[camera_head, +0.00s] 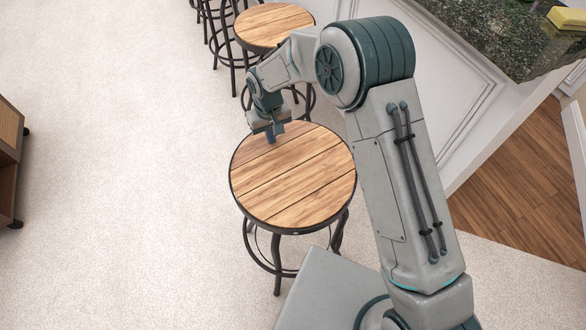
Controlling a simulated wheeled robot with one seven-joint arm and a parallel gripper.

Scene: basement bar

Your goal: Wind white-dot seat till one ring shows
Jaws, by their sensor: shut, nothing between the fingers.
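The near stool's round seat (293,185) is made of wood planks with a dark metal rim. A tiny pale mark seems to show on its front rim, too small to be sure of. My gripper (273,138) is shut and empty at the seat's far left edge, pointing down. I cannot tell whether it touches the wood. Under the seat, curved dark legs and a footring (262,262) show. The post below the seat is hidden by the seat, so no rings on it can be seen.
A second wooden-topped stool (273,24) stands behind, with more dark stool legs beyond it. A white panelled bar with a dark stone top (490,35) runs along the right. A wooden cabinet (10,160) is at the left edge. The pale floor (120,180) on the left is clear.

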